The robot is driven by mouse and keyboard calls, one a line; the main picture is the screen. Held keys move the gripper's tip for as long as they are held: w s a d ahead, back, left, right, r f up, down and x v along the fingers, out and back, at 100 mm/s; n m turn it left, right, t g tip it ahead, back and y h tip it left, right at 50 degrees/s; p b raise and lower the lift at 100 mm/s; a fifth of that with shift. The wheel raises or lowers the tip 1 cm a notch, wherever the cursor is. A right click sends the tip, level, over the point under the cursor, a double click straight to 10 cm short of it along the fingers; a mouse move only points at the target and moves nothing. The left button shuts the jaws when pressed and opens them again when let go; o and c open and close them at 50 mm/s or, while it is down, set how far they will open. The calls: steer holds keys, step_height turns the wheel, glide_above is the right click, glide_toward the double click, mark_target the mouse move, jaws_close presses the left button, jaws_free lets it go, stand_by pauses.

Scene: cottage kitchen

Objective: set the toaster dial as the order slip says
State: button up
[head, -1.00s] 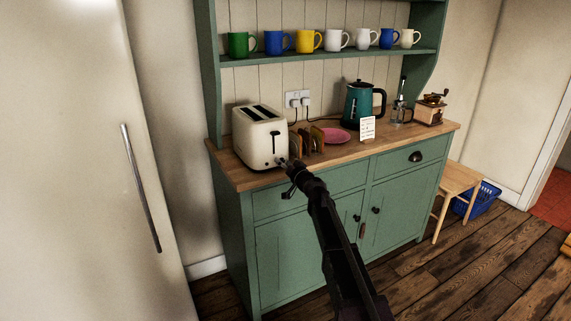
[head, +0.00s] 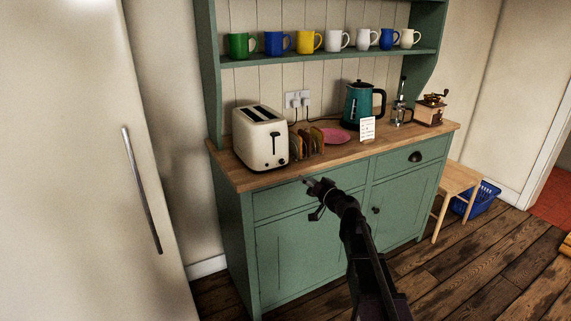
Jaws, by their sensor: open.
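The cream toaster (head: 262,140) stands on the left part of the wooden counter, with two slots on top and a dark lever on its front end. Its dial is too small to make out, so I cannot tell its setting. The order slip (head: 367,128) is a small white card standing upright on the counter in front of the kettle; its writing is too small to read. My gripper (head: 313,187) is open and empty, in front of the dresser's drawers, to the lower right of the toaster and apart from it.
A toast rack with toast (head: 308,143) stands right beside the toaster. Behind are a pink plate (head: 336,136), a teal kettle (head: 358,104), a glass press (head: 401,112) and a grinder (head: 430,109). Several mugs line the shelf (head: 330,54). A stool (head: 459,181) stands at right.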

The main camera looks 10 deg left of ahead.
mark_target(283, 162)
steer(key=shift+w, duration=0.15)
steer(key=x, duration=1.3)
steer(key=shift+w+a, duration=0.2)
steer(key=shift+w, duration=0.05)
steer(key=shift+c, duration=0.2)
jaws_close()
